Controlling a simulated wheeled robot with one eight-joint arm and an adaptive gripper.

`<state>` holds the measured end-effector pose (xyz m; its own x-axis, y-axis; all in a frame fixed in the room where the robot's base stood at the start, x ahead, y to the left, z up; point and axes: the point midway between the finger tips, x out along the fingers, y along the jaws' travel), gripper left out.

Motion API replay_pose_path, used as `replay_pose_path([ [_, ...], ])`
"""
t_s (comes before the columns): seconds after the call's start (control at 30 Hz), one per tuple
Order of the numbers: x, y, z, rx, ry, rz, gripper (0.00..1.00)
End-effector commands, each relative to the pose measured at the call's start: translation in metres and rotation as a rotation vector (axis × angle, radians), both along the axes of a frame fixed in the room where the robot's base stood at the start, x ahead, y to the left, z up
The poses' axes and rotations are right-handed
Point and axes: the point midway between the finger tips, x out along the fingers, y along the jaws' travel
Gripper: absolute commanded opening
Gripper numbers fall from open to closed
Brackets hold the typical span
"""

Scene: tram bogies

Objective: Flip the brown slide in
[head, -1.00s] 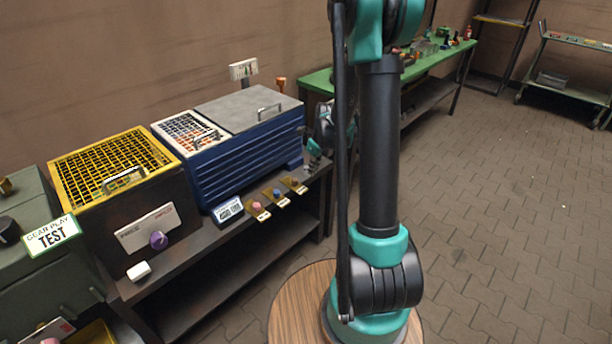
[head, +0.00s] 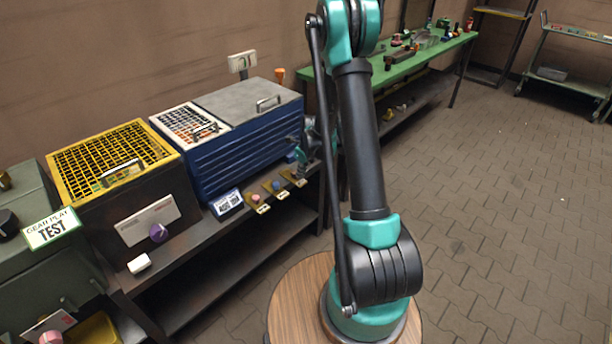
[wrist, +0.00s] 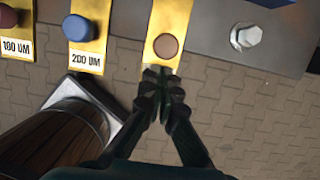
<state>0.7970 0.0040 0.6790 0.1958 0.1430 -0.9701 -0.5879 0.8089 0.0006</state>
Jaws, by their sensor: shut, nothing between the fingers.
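The brown slide is a brass plate with a round brown knob (wrist: 166,46), at the upper middle of the wrist view. In the head view its plate (head: 296,180) is the rightmost of three at the bench's front edge. My gripper (wrist: 162,74) is shut and empty, with its fingertips over the near end of that plate, just short of the knob. Whether the tips touch the plate I cannot tell, and they hide any label there. In the head view the gripper (head: 302,158) shows small, just above the brown slide.
Left of it are a blue-knobbed slide (wrist: 77,28) marked 200 UM and a reddish-knobbed slide (wrist: 8,17). A hex bolt (wrist: 246,36) sits on the dark bench top to the right. The blue cabinet (head: 245,140) stands behind the slides. Paved floor lies in front.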

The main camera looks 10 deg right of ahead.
Motion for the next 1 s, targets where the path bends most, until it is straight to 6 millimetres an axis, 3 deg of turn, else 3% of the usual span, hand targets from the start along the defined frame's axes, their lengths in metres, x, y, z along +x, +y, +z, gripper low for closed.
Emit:
replay_pose_path([
  [0.47,0.005,0.004,0.000,0.000,0.000,0.000,0.00],
  [0.77,0.042,0.030,0.000,0.000,0.000,0.002,0.00],
  [1.0,0.045,0.032,0.000,0.000,-0.001,0.000,0.00],
])
